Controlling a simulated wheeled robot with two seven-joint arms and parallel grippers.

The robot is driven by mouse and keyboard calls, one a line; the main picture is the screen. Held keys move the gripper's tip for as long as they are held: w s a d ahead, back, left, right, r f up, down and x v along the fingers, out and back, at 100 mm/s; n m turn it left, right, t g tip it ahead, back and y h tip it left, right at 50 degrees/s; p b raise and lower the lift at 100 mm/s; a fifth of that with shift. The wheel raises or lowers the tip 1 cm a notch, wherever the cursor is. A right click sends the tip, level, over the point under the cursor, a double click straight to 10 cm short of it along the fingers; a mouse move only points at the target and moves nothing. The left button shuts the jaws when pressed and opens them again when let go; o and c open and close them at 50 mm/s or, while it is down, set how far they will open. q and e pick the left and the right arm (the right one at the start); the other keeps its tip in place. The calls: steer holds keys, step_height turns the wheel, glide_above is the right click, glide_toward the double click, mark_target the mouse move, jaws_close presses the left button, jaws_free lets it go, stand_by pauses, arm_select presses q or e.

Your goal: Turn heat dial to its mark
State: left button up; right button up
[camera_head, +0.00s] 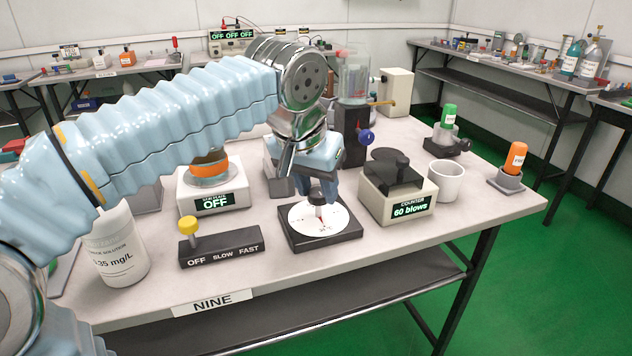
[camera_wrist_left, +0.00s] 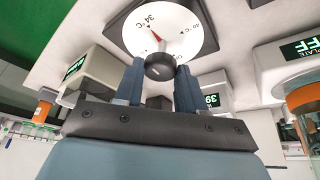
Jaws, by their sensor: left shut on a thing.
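The heat dial (camera_head: 305,227) is a white disc on a dark square base near the front middle of the table. In the left wrist view the dial face (camera_wrist_left: 190,22) shows 34 °C and 40 °C labels, and its red pointer (camera_wrist_left: 157,38) points near the 34 °C label. My left gripper (camera_head: 319,192) reaches down from above, and its fingers are shut on the dial's dark knob (camera_wrist_left: 159,68), one on each side. The fingers partly hide the knob's sides. My right gripper is not in view.
Left of the dial stands an OFF/SLOW/FAST lever box (camera_head: 222,247) with a yellow knob. A counter box (camera_head: 398,205) reading "60 blows" is close on the right, beside a white cup (camera_head: 446,181). A large white bottle (camera_head: 120,245) stands at the left.

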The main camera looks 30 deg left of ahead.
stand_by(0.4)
arm_select(q)
steer(key=o, duration=1)
steer(key=shift+o, duration=0.2)
steer(key=p+v, duration=0.3)
steer(key=v, duration=1)
steer(key=shift+r, duration=0.35)
steer(key=shift+s, duration=0.15)
